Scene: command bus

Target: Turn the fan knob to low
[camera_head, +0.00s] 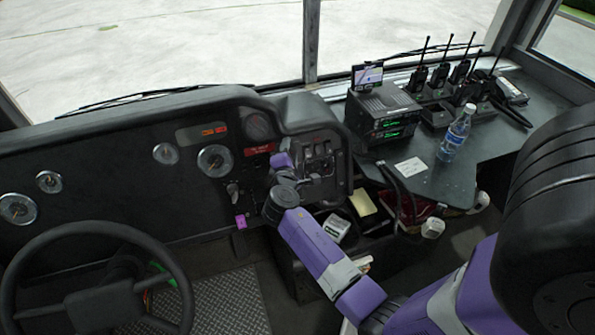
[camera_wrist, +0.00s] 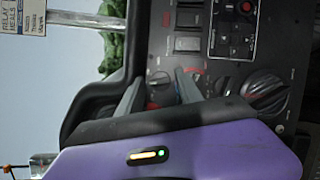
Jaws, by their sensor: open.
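The dark control panel (camera_head: 318,150) with switches and knobs stands right of the gauges in the head view. In the wrist view, which is turned sideways, a small round knob (camera_wrist: 158,84) shows between the fingertips of my gripper (camera_wrist: 161,82). A larger black knob (camera_wrist: 265,92) with markings around it is on the panel to the right of the fingers. Which knob is the fan knob cannot be read. My gripper is open, with its fingers pointing at the panel; contact with the small knob cannot be told. In the head view my gripper (camera_head: 308,172) partly hides the lower panel.
Rocker switches (camera_wrist: 188,30) and a red button (camera_wrist: 245,8) are near the knobs. The steering wheel (camera_head: 95,232) is at the lower left. Radios (camera_head: 385,115) and a water bottle (camera_head: 455,133) stand on the right counter. A purple tag (camera_head: 240,222) hangs below the dash.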

